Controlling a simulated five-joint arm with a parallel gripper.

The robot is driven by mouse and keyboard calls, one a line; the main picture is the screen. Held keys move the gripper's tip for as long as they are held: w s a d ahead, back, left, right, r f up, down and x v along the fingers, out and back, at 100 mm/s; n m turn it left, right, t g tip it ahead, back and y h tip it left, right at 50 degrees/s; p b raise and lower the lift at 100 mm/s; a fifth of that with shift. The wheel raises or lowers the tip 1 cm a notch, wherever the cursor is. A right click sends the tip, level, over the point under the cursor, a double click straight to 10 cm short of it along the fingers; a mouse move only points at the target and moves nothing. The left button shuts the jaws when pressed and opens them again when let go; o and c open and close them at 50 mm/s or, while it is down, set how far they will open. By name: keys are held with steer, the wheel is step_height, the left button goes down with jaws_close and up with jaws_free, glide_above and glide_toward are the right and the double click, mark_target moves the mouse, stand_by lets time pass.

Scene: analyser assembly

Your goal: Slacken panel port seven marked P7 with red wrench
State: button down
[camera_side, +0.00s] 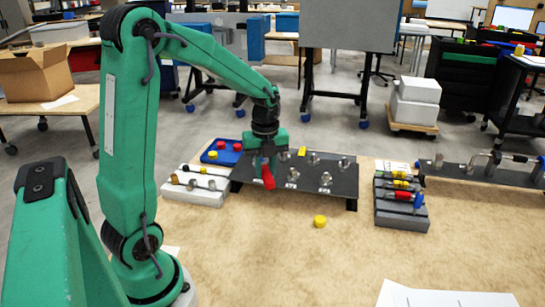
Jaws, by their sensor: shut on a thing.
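My gripper (266,158) points down over the left part of the dark panel (341,184). It is shut on the red wrench (268,179), whose red part hangs below the jaws toward the panel's front edge. Several metal port fittings stand on the panel, such as one at the front (325,179). Small white labels lie beside some of them, but they are too small to read, so I cannot tell which port is P7. My gripper and the wrench hide part of the panel's left side. I cannot tell whether the wrench is around a fitting.
A white tray (197,197) with fittings and a blue tray (210,157) with red knobs stand left of the panel. A yellow cap (319,221) lies in front. A grey rack (402,219) with coloured tools stands right. Another panel (509,177) is farther right. The front tabletop is mostly clear.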

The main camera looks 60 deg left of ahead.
steer(key=shift+s+a+f+m, duration=0.2)
steer(key=shift+s+f+m, duration=0.2)
steer(key=shift+s+m, duration=0.45)
steer(key=shift+s+a+f+m, duration=0.15)
steer(key=shift+s+f+m, duration=0.25)
steer(key=shift+s+m, duration=0.4)
steer(key=shift+s+a+f+m, duration=0.2)
steer(key=shift+s+f+m, duration=0.2)
steer(key=shift+s+m, duration=0.45)
steer(key=shift+w, duration=0.1)
steer(key=shift+w+a+f, duration=0.3)
steer(key=shift+f, duration=0.2)
steer(key=shift+w+a+f, duration=0.25)
steer(key=shift+f, duration=0.25)
steer(key=shift+w+a+f, duration=0.3)
steer(key=shift+f, duration=0.2)
steer(key=shift+w+a, duration=0.4)
steer(key=shift+a, duration=0.05)
steer(key=shift+w+a, duration=0.5)
steer(key=shift+w+a, duration=0.15)
